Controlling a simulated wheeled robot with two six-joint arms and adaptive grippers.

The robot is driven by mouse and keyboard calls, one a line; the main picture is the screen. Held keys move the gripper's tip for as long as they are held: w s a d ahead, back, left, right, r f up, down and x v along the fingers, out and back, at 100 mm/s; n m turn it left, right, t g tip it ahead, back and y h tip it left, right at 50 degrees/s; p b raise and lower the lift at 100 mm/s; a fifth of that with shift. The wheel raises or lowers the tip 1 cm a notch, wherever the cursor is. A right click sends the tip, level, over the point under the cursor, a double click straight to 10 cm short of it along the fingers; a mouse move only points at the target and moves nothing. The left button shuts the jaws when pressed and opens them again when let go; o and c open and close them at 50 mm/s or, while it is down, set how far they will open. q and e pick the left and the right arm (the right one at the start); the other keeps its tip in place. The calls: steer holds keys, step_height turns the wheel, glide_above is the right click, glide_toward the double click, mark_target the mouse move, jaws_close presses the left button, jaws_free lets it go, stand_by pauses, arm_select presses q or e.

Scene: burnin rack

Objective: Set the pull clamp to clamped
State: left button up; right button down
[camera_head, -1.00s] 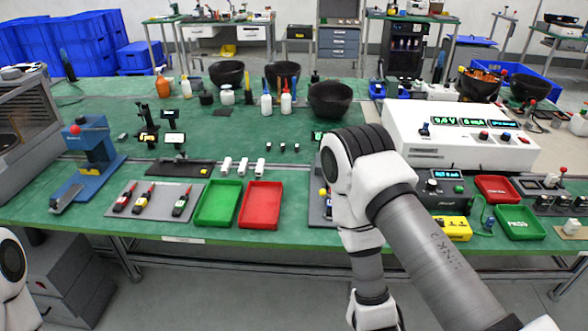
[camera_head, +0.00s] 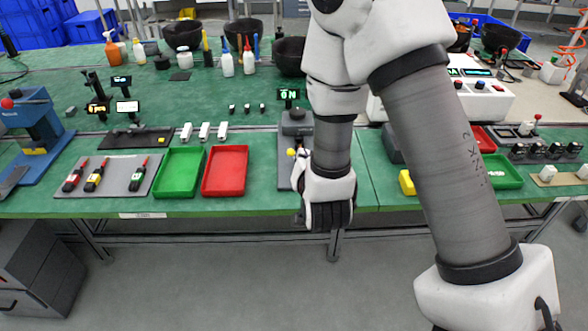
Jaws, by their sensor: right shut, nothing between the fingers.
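A grey fixture (camera_head: 284,172) stands near the front edge of the green bench, with a small yellow knob (camera_head: 291,152) and a dark block at its back. It may be the pull clamp; my right arm covers much of it, so I cannot tell its state. My right gripper (camera_head: 328,222) hangs at the bench's front edge, just right of and in front of the yellow knob. It is shut and empty, and appears apart from the knob. My left gripper is not in view.
A red tray (camera_head: 225,172) and a green tray (camera_head: 178,172) lie left of the fixture. A grey plate (camera_head: 118,188) with three red-ended tools lies further left. A blue press (camera_head: 36,130) stands at far left.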

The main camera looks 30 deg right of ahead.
steer(key=p+x, duration=0.2)
steer(key=x, duration=0.6)
steer(key=shift+w+a+f, duration=0.1)
steer(key=shift+w+f, duration=0.2)
steer(key=shift+f, duration=0.3)
steer(key=shift+w+f, duration=0.3)
steer(key=shift+f, duration=0.3)
steer(key=shift+w+a+f, duration=0.1)
steer(key=shift+w+f, duration=0.25)
steer(key=shift+f, duration=0.1)
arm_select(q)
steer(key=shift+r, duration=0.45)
